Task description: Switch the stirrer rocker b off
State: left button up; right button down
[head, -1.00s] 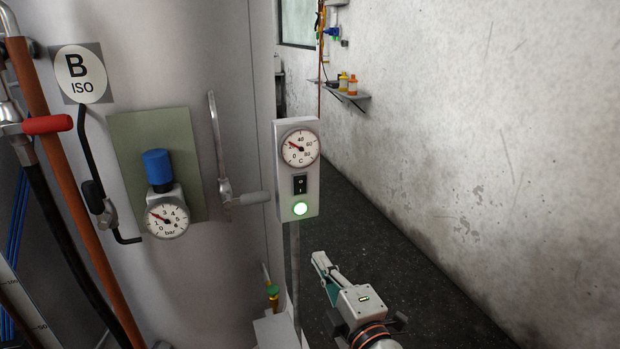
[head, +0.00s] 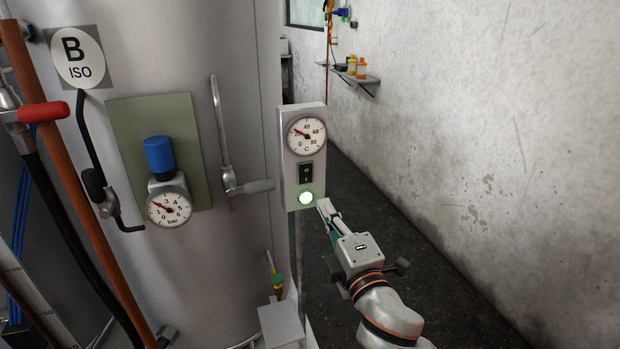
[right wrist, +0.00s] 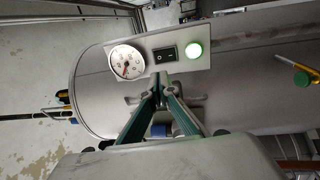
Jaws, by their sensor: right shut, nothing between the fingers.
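The stirrer rocker (head: 306,173) is a small black switch on a narrow grey control box (head: 318,120), between a round temperature dial (head: 307,136) above and a lit green lamp (head: 306,198) below. In the right wrist view the rocker (right wrist: 165,54) lies between the dial and the lamp. My right gripper (head: 323,204) is shut and empty, its fingertips just right of the lamp and lower than the rocker. In the right wrist view its fingertips (right wrist: 160,78) point toward the rocker; contact cannot be made out. My left gripper is not in view.
A large grey vessel (head: 235,90) stands left of the box. It carries a pressure gauge (head: 169,207) with a blue knob (head: 159,155), a lever handle (head: 250,188) and a "B ISO" sign (head: 78,57). A bare wall (head: 500,120) is at right, with dark open floor before it.

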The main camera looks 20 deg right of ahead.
aim_at(305, 171)
jog(key=w, duration=0.3)
jog(key=w+r, duration=0.1)
jog(key=w, duration=0.6)
jog(key=shift+w+a+r+p, duration=0.2)
jog(key=shift+p, duration=0.15)
jog(key=shift+w, duration=0.1)
